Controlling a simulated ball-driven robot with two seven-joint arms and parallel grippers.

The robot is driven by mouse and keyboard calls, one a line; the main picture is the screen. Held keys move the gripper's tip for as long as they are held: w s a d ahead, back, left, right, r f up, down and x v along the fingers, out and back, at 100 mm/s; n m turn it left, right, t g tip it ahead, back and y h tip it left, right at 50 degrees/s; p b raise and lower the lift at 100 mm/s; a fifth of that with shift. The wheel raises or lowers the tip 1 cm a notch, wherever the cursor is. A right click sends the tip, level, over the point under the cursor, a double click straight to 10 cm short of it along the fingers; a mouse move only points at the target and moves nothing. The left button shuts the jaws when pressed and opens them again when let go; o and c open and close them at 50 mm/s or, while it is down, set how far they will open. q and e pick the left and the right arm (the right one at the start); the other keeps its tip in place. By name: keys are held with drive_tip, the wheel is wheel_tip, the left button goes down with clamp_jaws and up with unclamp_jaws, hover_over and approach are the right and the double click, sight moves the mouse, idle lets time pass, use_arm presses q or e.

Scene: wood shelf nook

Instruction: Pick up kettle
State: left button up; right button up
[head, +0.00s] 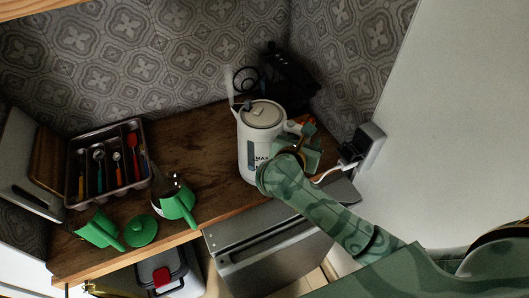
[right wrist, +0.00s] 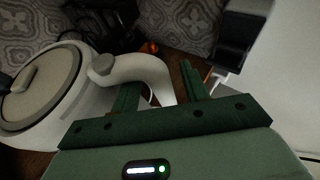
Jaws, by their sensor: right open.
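The white kettle (head: 250,145) stands upright on the wooden counter, with a beige lid and a dark level window on its side. In the right wrist view the kettle (right wrist: 90,100) fills the left side, and its curved white handle (right wrist: 135,66) reaches toward my gripper. My right gripper (head: 305,143) is at the kettle's right, on the handle side. In the right wrist view my right gripper (right wrist: 160,82) is open, its two green fingers apart, with the lower bend of the handle appearing between them. Exact contact cannot be told. My left gripper is not in view.
A dark appliance (head: 288,75) stands behind the kettle against the patterned wall. A socket box with a plug (head: 366,145) is to the right.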

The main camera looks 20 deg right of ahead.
drive_tip(key=b+x, duration=0.1)
drive_tip(key=x, duration=0.2)
drive_tip(key=shift+a+f, duration=0.1)
drive_tip(key=shift+f, duration=0.05)
clamp_jaws()
idle(0.7)
idle(0.4)
